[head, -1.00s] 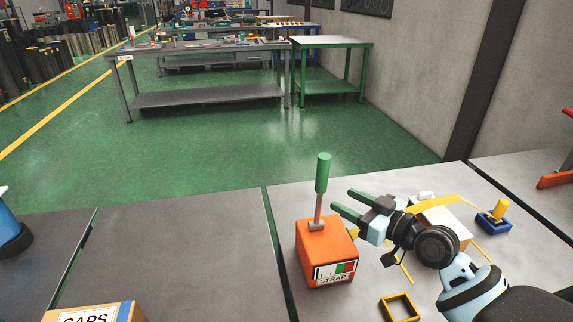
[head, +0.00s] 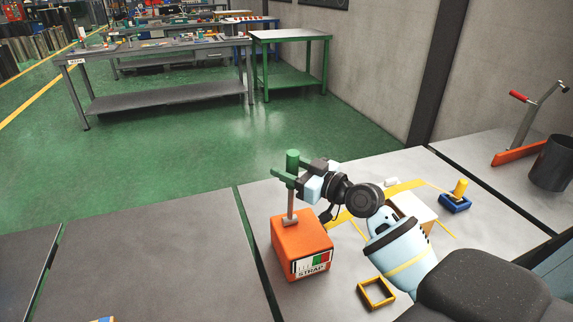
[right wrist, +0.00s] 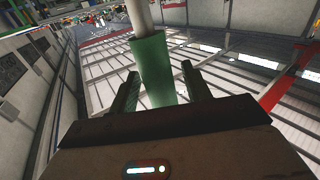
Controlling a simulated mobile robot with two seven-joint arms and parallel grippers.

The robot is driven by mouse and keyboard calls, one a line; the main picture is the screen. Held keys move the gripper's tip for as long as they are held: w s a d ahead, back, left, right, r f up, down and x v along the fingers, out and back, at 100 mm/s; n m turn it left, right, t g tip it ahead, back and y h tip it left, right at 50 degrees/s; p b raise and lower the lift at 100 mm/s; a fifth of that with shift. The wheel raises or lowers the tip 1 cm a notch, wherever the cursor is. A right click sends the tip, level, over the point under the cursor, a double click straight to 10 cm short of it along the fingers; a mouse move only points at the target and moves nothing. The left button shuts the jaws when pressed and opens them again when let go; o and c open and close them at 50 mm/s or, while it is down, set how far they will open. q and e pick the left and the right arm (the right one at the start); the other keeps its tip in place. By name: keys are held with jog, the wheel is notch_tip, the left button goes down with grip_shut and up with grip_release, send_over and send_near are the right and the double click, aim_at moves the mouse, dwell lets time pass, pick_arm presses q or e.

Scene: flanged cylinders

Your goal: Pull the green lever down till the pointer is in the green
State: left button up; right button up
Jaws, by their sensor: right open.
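An orange box (head: 302,250) labelled STRAP stands on the grey bench, with a small dial (head: 310,262) of white, green and red on its front. Its pointer is too small to read. A lever with a grey rod (head: 290,205) and a green handle (head: 292,160) rises upright from the box top. My right gripper (head: 285,178) is open at the handle's lower part. In the right wrist view the green handle (right wrist: 153,72) lies between the two open fingers (right wrist: 160,80), with space visible beside it. My left gripper is not in view.
A yellow frame (head: 376,292) lies right of the box. A white-topped block (head: 412,208), a blue block with a yellow peg (head: 456,200) and a dark cup (head: 553,162) stand farther right.

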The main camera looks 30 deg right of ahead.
jog(key=shift+w+a, duration=0.25)
jog(key=shift+w, duration=0.35)
grip_shut()
